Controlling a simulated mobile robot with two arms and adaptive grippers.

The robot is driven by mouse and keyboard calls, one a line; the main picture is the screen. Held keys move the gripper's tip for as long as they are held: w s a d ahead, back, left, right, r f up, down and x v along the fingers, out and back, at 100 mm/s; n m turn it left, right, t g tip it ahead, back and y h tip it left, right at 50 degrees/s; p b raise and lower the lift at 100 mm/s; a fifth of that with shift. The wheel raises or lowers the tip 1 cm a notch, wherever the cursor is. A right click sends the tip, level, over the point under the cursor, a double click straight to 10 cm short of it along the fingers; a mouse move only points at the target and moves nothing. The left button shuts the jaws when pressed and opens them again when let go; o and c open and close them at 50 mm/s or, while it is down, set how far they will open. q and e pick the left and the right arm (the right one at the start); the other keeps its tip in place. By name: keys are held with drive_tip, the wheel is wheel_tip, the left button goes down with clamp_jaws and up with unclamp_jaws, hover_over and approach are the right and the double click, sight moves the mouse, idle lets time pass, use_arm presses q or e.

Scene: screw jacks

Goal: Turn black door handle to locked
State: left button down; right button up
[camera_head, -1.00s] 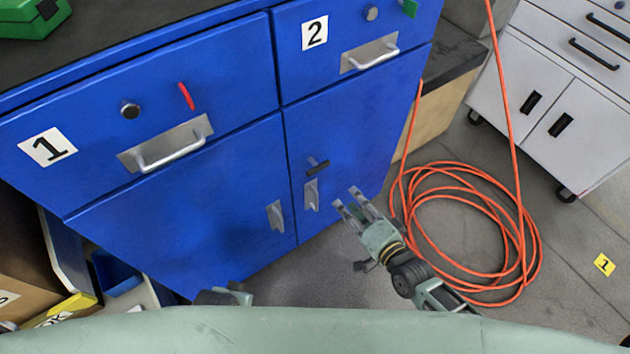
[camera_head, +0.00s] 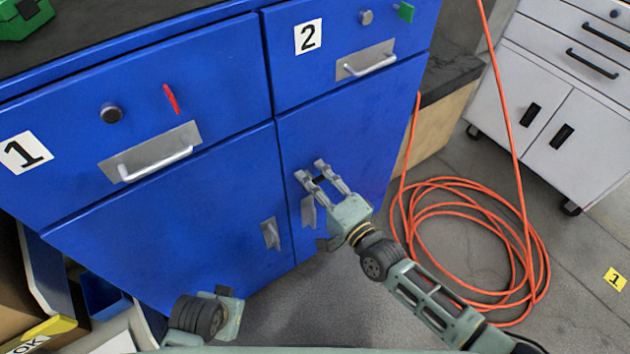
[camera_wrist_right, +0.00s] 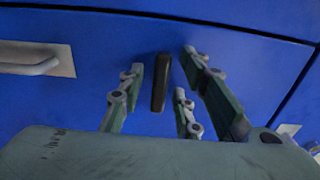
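The black door handle (camera_head: 320,181) is a short bar on the lower right blue cabinet door (camera_head: 350,130). In the right wrist view the black handle (camera_wrist_right: 161,82) stands upright in the picture, between the fingers, with blue gaps on both sides. My right gripper (camera_head: 322,171) is open in front of it; its fingers partly hide the handle in the head view. The right gripper also shows in the wrist view (camera_wrist_right: 160,80). My left gripper (camera_head: 228,308) shows only in part at the bottom edge; its fingers cannot be made out.
A metal pull (camera_head: 308,212) sits just below the black handle, and another pull (camera_head: 271,234) is on the left door. Drawers 1 (camera_head: 150,160) and 2 (camera_head: 366,62) are above. A coiled orange hose (camera_head: 470,190) lies on the floor at right.

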clamp_jaws()
